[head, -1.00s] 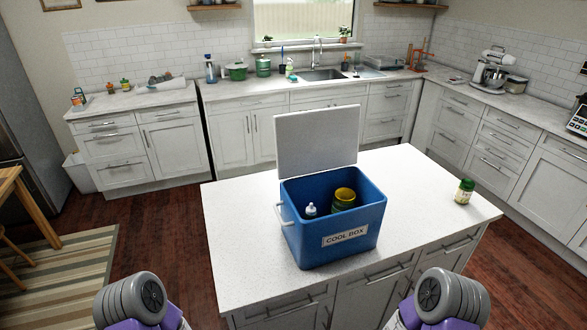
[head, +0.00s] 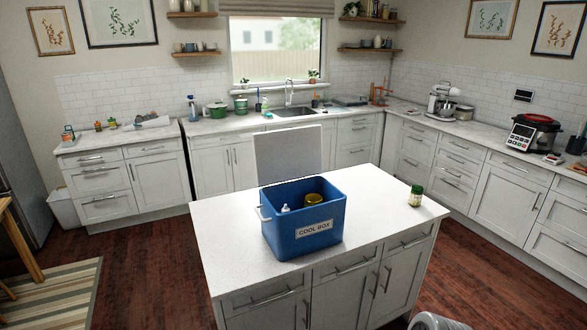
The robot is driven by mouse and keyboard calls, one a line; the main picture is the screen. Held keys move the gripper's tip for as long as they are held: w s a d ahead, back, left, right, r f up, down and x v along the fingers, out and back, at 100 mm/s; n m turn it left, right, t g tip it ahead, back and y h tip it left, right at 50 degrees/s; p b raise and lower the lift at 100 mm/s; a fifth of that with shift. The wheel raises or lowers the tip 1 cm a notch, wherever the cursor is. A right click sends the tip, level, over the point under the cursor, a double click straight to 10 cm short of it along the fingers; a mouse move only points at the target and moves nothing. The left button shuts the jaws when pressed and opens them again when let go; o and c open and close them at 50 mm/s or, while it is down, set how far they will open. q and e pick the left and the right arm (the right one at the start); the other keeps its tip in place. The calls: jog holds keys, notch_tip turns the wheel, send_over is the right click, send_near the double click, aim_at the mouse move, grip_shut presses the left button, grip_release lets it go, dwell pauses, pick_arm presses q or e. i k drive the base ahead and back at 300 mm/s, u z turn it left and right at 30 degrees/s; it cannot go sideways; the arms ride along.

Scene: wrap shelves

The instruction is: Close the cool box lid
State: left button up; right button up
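The blue cool box (head: 305,240) stands on the white-topped island, with its "COOL BOX" label facing me. Its pale lid (head: 290,154) stands upright, open, at the back edge of the box. A white handle sits at the box's left side. Neither gripper is in view; only a piece of my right arm shows at the bottom edge.
The island top is otherwise clear around the box. Counters with a sink, a stand mixer (head: 441,101) and a cooker (head: 530,133) line the walls behind.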

aim_at(291, 154)
jog(key=k, duration=0.2)
jog(key=u, duration=1.25)
jog(key=i, duration=4.65)
jog(key=z, duration=4.1)
jog(key=i, duration=0.5)
jog(key=k, duration=0.45)
